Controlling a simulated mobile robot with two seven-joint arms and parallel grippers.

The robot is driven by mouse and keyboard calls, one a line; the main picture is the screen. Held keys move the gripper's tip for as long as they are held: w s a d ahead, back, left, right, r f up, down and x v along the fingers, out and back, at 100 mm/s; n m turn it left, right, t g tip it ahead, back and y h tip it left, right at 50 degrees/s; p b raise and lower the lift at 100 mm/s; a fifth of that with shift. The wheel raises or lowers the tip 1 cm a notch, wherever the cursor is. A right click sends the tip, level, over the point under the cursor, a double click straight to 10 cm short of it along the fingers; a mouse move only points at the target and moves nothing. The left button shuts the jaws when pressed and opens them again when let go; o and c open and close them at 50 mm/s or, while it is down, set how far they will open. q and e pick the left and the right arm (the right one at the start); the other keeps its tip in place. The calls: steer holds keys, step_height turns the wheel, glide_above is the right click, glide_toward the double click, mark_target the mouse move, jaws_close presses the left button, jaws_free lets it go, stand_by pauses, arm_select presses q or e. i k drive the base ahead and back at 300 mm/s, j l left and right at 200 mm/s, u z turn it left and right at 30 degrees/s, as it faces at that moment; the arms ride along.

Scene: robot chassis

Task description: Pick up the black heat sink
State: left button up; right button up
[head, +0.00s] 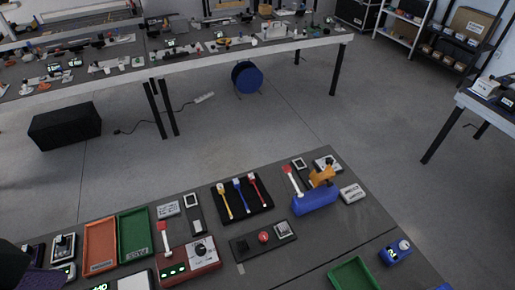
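I cannot pick out the black heat sink with certainty in the head view; the parts on the near table are small. A dark shape fills the lower left corner of the head view, beside a purple piece at the bottom edge. It may be part of my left arm, but no fingertips show clearly. My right gripper is not in view.
The near table (347,225) holds an orange tray (100,246), a green tray (134,233), a black tray of colored tools (230,210), a red-button box (263,237), a blue block (316,202) and a blue device (396,252). Floor lies beyond.

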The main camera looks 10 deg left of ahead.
mark_target(243, 246)
steer(key=u, duration=0.45)
steer(key=k+j+z, duration=0.1)
steer(key=j+z, duration=0.25)
steer(key=j, duration=0.15)
steer(key=k+l+u, duration=0.2)
steer(key=i+l+u, duration=0.15)
steer(key=l+u, duration=0.25)
steer(key=l, duration=0.25)
steer(key=l+u, duration=0.4)
steer(key=l, duration=0.2)
steer(key=i+l, duration=0.05)
